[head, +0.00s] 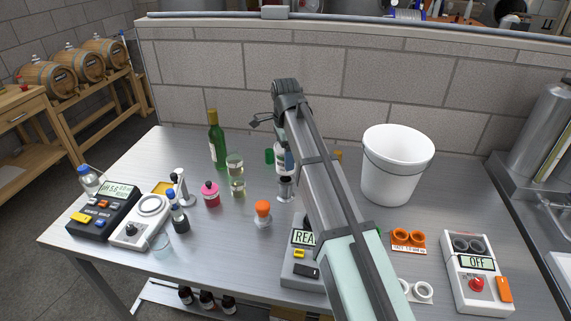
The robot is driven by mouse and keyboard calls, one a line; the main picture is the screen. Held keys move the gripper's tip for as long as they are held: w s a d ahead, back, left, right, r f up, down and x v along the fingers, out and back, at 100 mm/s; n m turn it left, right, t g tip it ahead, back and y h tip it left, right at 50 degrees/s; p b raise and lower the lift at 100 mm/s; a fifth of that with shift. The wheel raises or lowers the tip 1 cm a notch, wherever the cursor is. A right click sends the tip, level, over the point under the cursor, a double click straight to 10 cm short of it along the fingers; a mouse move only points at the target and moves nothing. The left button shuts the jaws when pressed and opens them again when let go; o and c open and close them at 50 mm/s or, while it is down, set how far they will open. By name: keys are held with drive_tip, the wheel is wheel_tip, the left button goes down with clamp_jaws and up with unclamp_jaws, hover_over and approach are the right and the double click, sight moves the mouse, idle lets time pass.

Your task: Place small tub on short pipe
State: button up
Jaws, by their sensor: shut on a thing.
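My arm reaches in from the bottom right, bends at the top and comes down behind itself. My gripper (285,172) is near the middle of the table and partly hidden by my own arm. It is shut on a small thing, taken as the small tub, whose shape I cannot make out. A small dark grey cylinder (286,189) with a wider pale foot is just below it; contact between them cannot be told. I cannot tell surely which thing is the short pipe.
A white bucket (395,165) stands right of my arm. Left are a green bottle (217,140), pink bottle (211,194), orange-topped piece (263,211) and pH meter (105,212). Orange rings (408,239) and an OFF device (477,275) are right.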

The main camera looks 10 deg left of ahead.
drive_tip(key=shift+f, duration=1.75)
drive_tip(key=o, duration=1.2)
drive_tip(key=shift+f, duration=0.15)
drive_tip(key=shift+c, duration=0.2)
wheel_tip(320, 180, up, 12)
drive_tip(key=shift+r, duration=0.15)
